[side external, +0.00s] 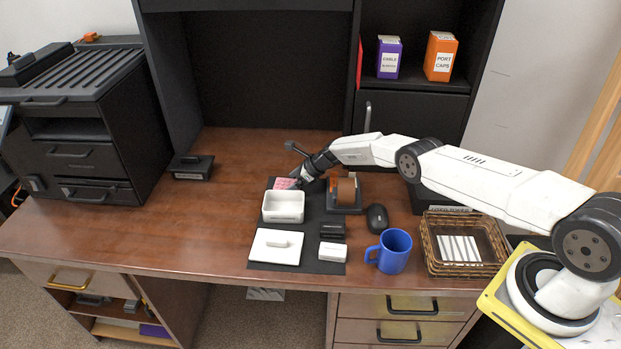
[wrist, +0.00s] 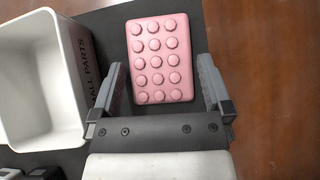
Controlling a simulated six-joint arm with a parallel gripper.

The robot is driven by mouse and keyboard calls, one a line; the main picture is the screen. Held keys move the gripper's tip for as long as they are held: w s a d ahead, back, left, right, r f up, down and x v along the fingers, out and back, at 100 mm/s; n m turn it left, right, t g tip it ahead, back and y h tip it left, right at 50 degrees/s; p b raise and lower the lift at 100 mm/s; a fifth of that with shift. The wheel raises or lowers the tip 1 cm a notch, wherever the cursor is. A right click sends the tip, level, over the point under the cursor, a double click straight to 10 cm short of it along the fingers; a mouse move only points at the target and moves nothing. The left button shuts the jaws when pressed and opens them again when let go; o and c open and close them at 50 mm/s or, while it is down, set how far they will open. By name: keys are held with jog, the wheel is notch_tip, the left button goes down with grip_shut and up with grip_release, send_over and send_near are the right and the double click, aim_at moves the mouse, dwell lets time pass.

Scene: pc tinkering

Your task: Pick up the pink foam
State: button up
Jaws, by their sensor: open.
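The pink foam (wrist: 160,58) is a flat block with rows of round bumps. In the wrist view it lies on the dark mat, between and just beyond the two fingers of my gripper (wrist: 165,85). The fingers are spread wide and the gripper is empty. In the side view the pink foam (side external: 285,184) lies on the mat behind the white bin, partly hidden by my gripper (side external: 297,178). I cannot tell whether the fingers touch it.
A white bin (side external: 284,207) stands just in front of the foam; the wrist view shows it at left. A tape dispenser (side external: 345,192) stands to the right.

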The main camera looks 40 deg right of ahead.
jog(key=shift+w+a+f, duration=0.1)
dwell(0.6)
jog(key=c, duration=0.9)
jog(key=shift+r, duration=0.2)
jog(key=shift+r, duration=1.45)
jog(key=shift+s+r, duration=1.2)
jog(key=shift+r, duration=0.15)
jog(key=s+r, duration=0.7)
jog(key=s, duration=0.4)
jog(key=shift+s+a, duration=0.3)
